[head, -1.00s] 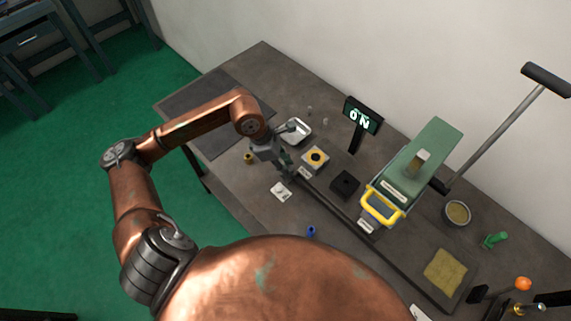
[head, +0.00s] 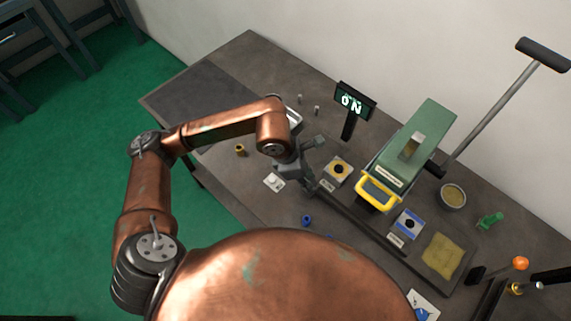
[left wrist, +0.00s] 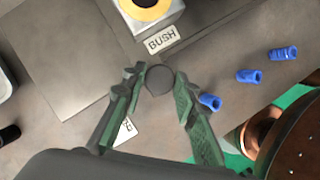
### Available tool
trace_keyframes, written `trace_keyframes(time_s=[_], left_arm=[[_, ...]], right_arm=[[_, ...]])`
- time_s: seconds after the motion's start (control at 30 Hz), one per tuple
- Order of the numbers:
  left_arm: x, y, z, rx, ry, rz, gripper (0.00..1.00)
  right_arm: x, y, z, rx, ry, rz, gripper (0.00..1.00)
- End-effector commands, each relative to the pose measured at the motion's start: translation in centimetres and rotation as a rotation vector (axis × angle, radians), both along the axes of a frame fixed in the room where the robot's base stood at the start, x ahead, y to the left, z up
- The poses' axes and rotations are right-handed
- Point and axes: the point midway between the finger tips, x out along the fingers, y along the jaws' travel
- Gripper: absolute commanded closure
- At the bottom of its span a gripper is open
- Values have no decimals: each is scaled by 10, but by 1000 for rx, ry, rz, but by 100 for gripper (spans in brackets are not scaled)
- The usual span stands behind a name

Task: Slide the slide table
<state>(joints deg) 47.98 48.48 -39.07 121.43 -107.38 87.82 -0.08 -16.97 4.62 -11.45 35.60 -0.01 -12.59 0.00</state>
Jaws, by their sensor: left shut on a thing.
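The slide table (head: 358,207) is a long dark strip on the bench. A block with a yellow ring (head: 338,170) stands near its left end and a blue-topped block (head: 408,224) farther right, past the green press. My left gripper (head: 308,186) is at the strip's left end. In the left wrist view, the gripper (left wrist: 157,88) is shut on a round dark knob (left wrist: 160,79) beside the BUSH label (left wrist: 162,41). The yellow ring also shows at the top of that view (left wrist: 146,6). My right gripper is not in view.
The green press (head: 412,150) with a yellow guard (head: 377,193) and long lever stands over the strip. An ON sign (head: 355,101) stands behind. A yellow cloth (head: 441,255) lies right. Several small blue parts lie near the front, one beside my left finger (left wrist: 210,102).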

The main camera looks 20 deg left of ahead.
Motion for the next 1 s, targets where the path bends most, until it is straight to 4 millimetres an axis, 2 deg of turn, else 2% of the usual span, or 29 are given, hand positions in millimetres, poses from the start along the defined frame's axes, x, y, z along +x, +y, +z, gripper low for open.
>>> trace_keyframes(time_s=[0.03, 0.1, 0.3, 0.5, 0.9, 0.93, 1.0], left_arm=[[-5, -17, 0, -7, -4, -10, 100], [-11, -34, 0, -7, -2, -10, 100], [-23, -67, 0, -5, -2, -5, 100], [-28, -79, 0, -2, -2, 8, 100], [-28, -82, 0, -2, -3, 12, 100], [-28, -82, 0, -2, -3, 12, 73], [-28, -82, 0, -3, -2, 11, 68]], right_arm=[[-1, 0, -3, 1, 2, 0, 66], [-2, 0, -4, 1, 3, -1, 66], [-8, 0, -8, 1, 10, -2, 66], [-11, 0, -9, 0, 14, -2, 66], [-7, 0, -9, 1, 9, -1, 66], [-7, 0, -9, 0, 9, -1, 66], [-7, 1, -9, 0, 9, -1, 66]])
